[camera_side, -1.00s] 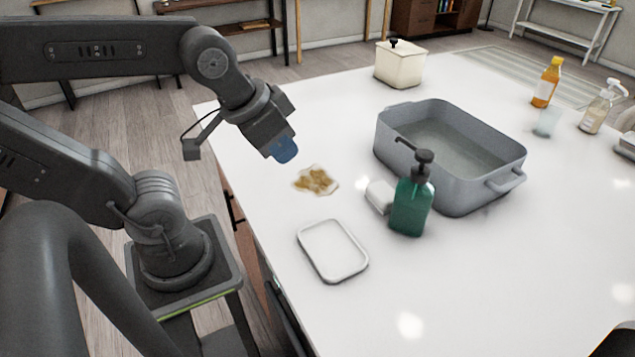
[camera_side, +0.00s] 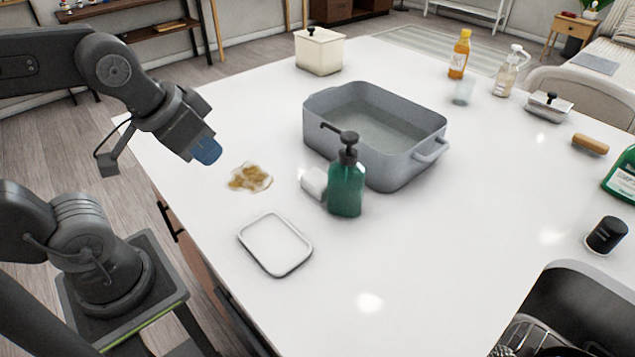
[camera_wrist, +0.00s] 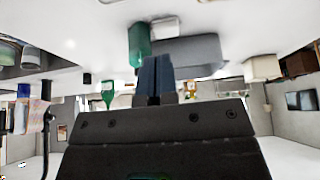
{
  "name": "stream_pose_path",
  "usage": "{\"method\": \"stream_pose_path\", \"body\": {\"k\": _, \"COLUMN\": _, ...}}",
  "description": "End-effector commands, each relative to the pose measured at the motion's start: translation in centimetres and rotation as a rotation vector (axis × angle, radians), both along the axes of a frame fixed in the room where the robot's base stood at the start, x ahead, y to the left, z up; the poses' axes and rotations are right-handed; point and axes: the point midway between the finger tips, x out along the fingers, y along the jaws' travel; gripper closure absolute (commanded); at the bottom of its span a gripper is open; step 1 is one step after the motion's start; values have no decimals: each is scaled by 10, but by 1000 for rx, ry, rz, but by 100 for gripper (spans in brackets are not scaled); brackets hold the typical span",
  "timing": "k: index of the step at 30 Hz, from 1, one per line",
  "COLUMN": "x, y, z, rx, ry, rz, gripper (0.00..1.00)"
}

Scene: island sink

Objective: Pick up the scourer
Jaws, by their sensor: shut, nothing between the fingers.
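No thing is plainly a scourer. A small white block (camera_side: 315,183) lies on the counter against the green pump bottle (camera_side: 346,190), partly hidden by it, and may be the scourer. The block also shows in the wrist view (camera_wrist: 166,27), beside the green bottle (camera_wrist: 138,45). My gripper (camera_side: 207,151) has blue fingers and hangs above the counter's left side, left of the block and apart from it. In the wrist view its fingers (camera_wrist: 155,75) are together and empty.
A brown-stained patch (camera_side: 249,178) lies right of my gripper, with a shallow white tray (camera_side: 275,244) in front. A grey basin (camera_side: 428,160) stands behind the bottle. A cream lidded pot (camera_side: 318,52) stands farther back. The counter's front middle is clear.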

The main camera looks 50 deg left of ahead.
Motion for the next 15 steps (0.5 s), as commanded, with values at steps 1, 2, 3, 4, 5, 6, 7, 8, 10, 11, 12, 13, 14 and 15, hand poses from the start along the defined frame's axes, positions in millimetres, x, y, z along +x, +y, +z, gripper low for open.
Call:
{"method": "stream_pose_path", "body": {"k": 1, "x": 0, "y": 0, "z": 0, "rx": 0, "ry": 0, "rz": 0, "gripper": 96}}
{"method": "stream_pose_path", "body": {"k": 2, "x": 0, "y": 0, "z": 0, "rx": 0, "ry": 0, "rz": 0, "gripper": 93}}
{"method": "stream_pose_path", "body": {"k": 3, "x": 0, "y": 0, "z": 0, "rx": 0, "ry": 0, "rz": 0, "gripper": 89}}
{"method": "stream_pose_path", "body": {"k": 4, "x": 0, "y": 0, "z": 0, "rx": 0, "ry": 0, "rz": 0, "gripper": 87}}
{"method": "stream_pose_path", "body": {"k": 5, "x": 0, "y": 0, "z": 0, "rx": 0, "ry": 0, "rz": 0, "gripper": 84}}
{"method": "stream_pose_path", "body": {"k": 6, "x": 0, "y": 0, "z": 0, "rx": 0, "ry": 0, "rz": 0, "gripper": 80}}
{"method": "stream_pose_path", "body": {"k": 7, "x": 0, "y": 0, "z": 0, "rx": 0, "ry": 0, "rz": 0, "gripper": 77}}
{"method": "stream_pose_path", "body": {"k": 8, "x": 0, "y": 0, "z": 0, "rx": 0, "ry": 0, "rz": 0, "gripper": 74}}
{"method": "stream_pose_path", "body": {"k": 10, "x": 0, "y": 0, "z": 0, "rx": 0, "ry": 0, "rz": 0, "gripper": 67}}
{"method": "stream_pose_path", "body": {"k": 11, "x": 0, "y": 0, "z": 0, "rx": 0, "ry": 0, "rz": 0, "gripper": 65}}
{"method": "stream_pose_path", "body": {"k": 12, "x": 0, "y": 0, "z": 0, "rx": 0, "ry": 0, "rz": 0, "gripper": 61}}
{"method": "stream_pose_path", "body": {"k": 13, "x": 0, "y": 0, "z": 0, "rx": 0, "ry": 0, "rz": 0, "gripper": 58}}
{"method": "stream_pose_path", "body": {"k": 14, "x": 0, "y": 0, "z": 0, "rx": 0, "ry": 0, "rz": 0, "gripper": 55}}
{"method": "stream_pose_path", "body": {"k": 15, "x": 0, "y": 0, "z": 0, "rx": 0, "ry": 0, "rz": 0, "gripper": 51}}
